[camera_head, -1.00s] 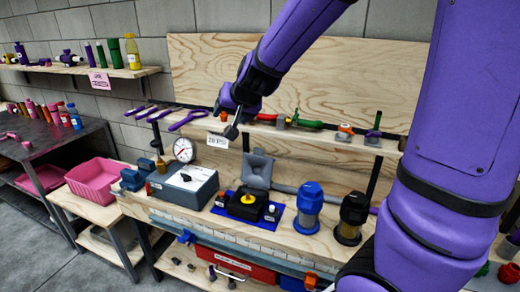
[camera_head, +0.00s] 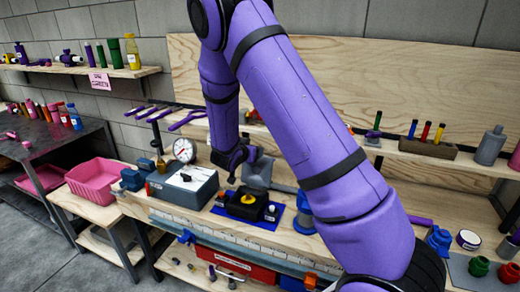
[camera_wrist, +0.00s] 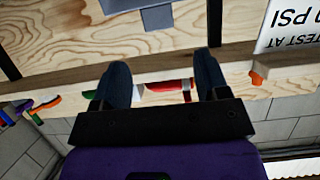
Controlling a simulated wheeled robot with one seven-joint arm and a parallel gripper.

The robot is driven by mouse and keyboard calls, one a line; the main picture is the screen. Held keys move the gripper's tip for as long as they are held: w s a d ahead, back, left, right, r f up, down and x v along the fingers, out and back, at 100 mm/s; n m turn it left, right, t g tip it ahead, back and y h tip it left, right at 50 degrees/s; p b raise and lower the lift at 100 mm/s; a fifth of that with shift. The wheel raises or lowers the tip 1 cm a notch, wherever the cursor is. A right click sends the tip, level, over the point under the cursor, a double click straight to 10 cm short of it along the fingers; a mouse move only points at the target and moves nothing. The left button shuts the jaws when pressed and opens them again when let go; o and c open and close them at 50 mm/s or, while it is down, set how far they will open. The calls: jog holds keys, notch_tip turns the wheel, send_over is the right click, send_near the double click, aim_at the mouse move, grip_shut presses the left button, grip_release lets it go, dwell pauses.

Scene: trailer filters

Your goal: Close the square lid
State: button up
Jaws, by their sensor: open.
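The square lid (camera_head: 258,170) is a grey panel standing raised at the back of the black box (camera_head: 246,204) with a yellow knob, which sits on a blue mat. My gripper (camera_head: 240,168) is open and empty, just left of the lid in the head view and partly in front of it; I cannot tell whether they touch. In the wrist view, which is upside down, the two dark fingers (camera_wrist: 161,68) are spread apart with nothing between them. A grey piece (camera_wrist: 155,14) at the top edge there looks like part of the lid.
A grey box (camera_head: 183,187) with a black switch and a pressure gauge (camera_head: 184,150) stand to the left. A blue-capped filter (camera_head: 304,214) is partly hidden behind my arm at right. The shelf (camera_head: 400,147) with tools and bottles runs along the back board.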

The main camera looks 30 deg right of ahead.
jog(key=x, duration=1.1)
jog(key=shift+r, duration=0.15)
